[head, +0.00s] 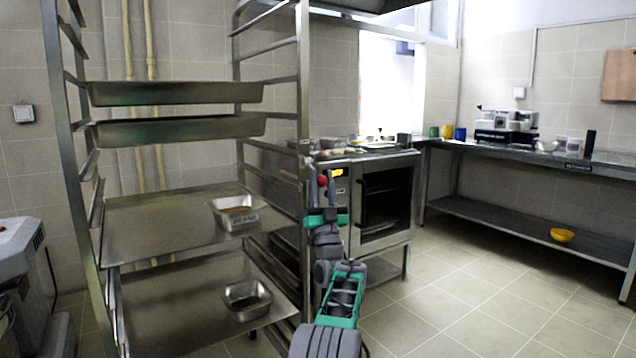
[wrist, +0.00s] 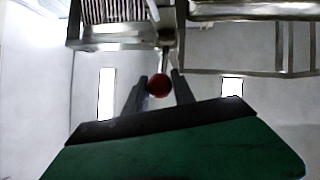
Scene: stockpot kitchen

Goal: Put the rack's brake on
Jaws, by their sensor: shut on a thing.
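The rack (head: 303,100) is a tall metal frame with side runners that stands close in front, on the left of the head view. A red ball knob (head: 322,180) shows by its right front post, and also in the wrist view (wrist: 158,86), on a thin metal lever. My gripper (wrist: 160,88) is shut on the red knob, with one dark finger on each side of it. In the head view my gripper (head: 321,190) is at the post, and its fingertips are hard to make out. The rack's foot is hidden behind my arm.
The rack holds deep trays (head: 175,93) above and flat sheets (head: 140,215) below with small metal pans (head: 238,213). An oven (head: 385,200) stands just behind on the right. A long counter (head: 520,155) runs along the right wall. The tiled floor (head: 450,290) on the right is clear.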

